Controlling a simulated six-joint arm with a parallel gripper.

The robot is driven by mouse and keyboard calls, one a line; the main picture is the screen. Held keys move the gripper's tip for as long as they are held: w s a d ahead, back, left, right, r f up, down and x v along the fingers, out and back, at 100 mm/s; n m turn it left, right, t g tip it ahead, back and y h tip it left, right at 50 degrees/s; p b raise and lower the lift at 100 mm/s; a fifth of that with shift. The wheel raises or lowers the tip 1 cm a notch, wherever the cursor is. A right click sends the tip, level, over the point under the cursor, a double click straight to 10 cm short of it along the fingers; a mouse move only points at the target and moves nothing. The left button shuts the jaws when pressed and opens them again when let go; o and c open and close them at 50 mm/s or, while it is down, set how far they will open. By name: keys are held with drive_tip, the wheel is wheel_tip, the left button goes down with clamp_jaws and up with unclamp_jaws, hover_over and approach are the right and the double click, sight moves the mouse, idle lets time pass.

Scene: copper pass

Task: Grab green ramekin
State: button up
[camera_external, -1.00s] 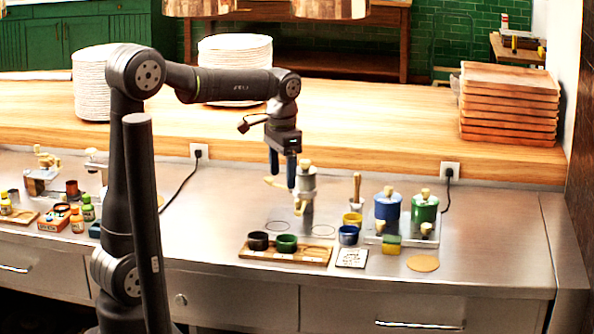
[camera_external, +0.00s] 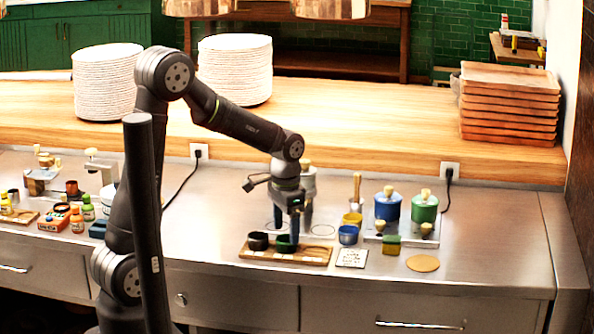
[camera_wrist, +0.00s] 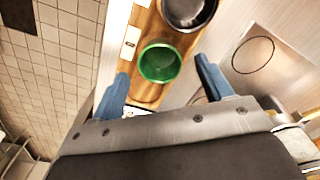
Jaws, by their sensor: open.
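The green ramekin (camera_wrist: 160,63) stands upright on a wooden board (camera_wrist: 143,94). In the wrist view it lies between and just ahead of my gripper's two blue fingers. My gripper (camera_wrist: 165,82) is open and empty. In the external view my gripper (camera_external: 288,240) is low over the board, and its fingers partly hide the green ramekin (camera_external: 282,247). I cannot tell whether a finger touches the ramekin. A black ramekin (camera_external: 258,241) stands beside the green one on its left; it also shows in the wrist view (camera_wrist: 186,10).
A blue cup (camera_external: 348,235), a yellow cup (camera_external: 352,219) and a label card (camera_external: 351,258) are right of the board. Blue (camera_external: 388,208) and green (camera_external: 424,209) lidded jars stand further right. A grey canister (camera_external: 308,182) stands behind my gripper.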

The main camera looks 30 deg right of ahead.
drive_tip(key=shift+f, duration=1.45)
drive_tip(key=c, duration=1)
drive_tip(key=shift+r, duration=0.1)
